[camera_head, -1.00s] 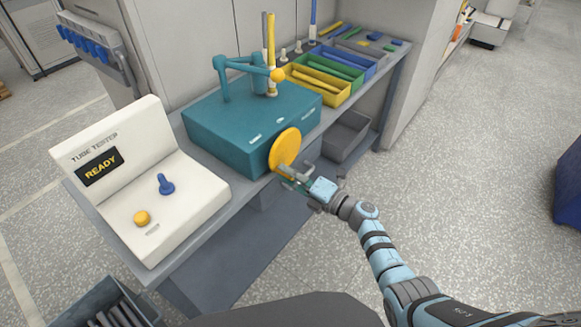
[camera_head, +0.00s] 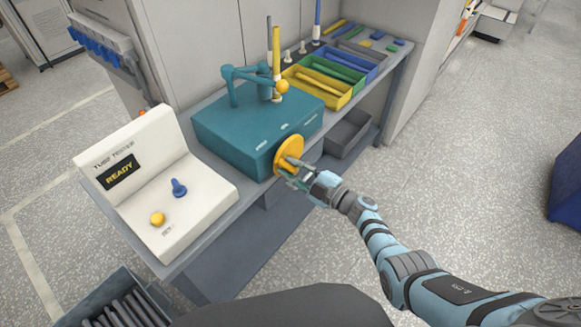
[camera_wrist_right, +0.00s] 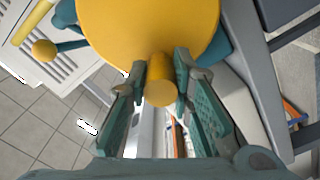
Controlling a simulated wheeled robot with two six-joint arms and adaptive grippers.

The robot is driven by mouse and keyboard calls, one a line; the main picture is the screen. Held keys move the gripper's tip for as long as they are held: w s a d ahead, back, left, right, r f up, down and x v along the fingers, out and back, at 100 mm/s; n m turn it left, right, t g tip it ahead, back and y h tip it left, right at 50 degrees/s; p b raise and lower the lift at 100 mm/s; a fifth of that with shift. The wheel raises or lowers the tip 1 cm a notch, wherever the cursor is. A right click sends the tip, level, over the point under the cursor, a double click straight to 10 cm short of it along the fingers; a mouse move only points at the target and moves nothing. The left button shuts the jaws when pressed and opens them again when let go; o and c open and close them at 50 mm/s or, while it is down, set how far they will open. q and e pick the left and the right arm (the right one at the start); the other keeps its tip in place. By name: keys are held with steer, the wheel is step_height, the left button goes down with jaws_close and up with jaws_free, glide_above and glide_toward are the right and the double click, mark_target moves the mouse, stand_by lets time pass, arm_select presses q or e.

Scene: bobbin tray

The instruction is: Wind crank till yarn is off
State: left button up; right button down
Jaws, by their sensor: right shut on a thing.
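The teal winding box (camera_head: 225,135) stands on the bench, with a round yellow crank disc (camera_head: 289,153) on its front. My right gripper (camera_head: 291,175) is at the disc's lower edge. In the right wrist view the yellow crank knob (camera_wrist_right: 161,80) sits between the two fingers of this gripper (camera_wrist_right: 165,85), which are shut on it. An upright yellow tube (camera_head: 276,50) stands on the box beside a teal arm (camera_head: 252,72) with a yellow ball (camera_head: 282,87). I cannot make out separate yarn. My left gripper is not in view.
A white tube tester (camera_head: 150,190) reading READY stands at the left, with a blue lever (camera_head: 179,188) and yellow button (camera_head: 157,218). Yellow (camera_head: 318,98), green and blue trays line the bench's right side. A grey bin (camera_head: 350,135) sits below.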

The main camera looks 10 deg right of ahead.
steer(key=shift+w+d+r+m+p, duration=0.15)
steer(key=shift+r+m+p, duration=0.15)
steer(key=shift+m, duration=0.4)
steer(key=shift+w+d+r+m+p, duration=0.1)
steer(key=shift+r+m+p, duration=0.15)
steer(key=shift+m, duration=0.45)
steer(key=shift+r, duration=0.1)
steer(key=c, duration=1.4)
jaws_free()
steer(key=shift+s+d, duration=0.1)
steer(key=shift+s, duration=0.1)
steer(key=v, duration=1.1)
steer(key=shift+s+d, duration=0.2)
steer(key=shift+s, duration=0.1)
